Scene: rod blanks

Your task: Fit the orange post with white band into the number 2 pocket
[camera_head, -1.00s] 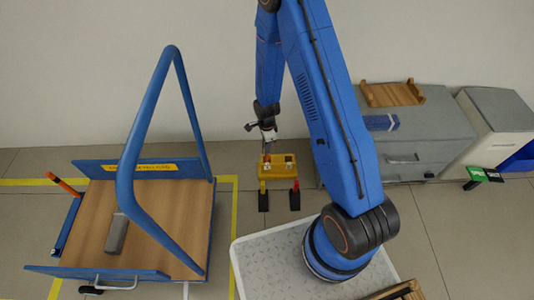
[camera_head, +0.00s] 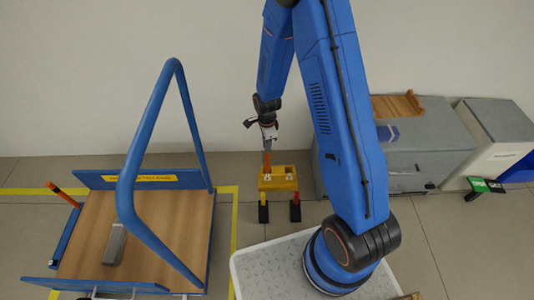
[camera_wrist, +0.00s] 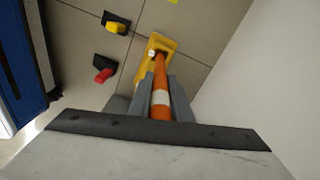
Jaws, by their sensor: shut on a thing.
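My gripper (camera_head: 267,143) is shut on the orange post with a white band (camera_wrist: 161,112), in the wrist view between the grey fingers (camera_wrist: 161,88). The post points down and away from the fingers toward a yellow block (camera_head: 280,183). The block also shows in the wrist view (camera_wrist: 169,43), behind the post's far end. In the head view the post hangs over the left part of the block. I cannot tell whether its tip is inside a pocket or above it. No pocket number is readable.
A black-and-yellow piece (camera_head: 263,212) and a black-and-red piece (camera_head: 295,211) stand in front of the block. A wooden-decked cart (camera_head: 165,235) with a blue hoop handle (camera_head: 130,165) is at left. Grey cabinets (camera_head: 425,150) stand at right, the wall behind.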

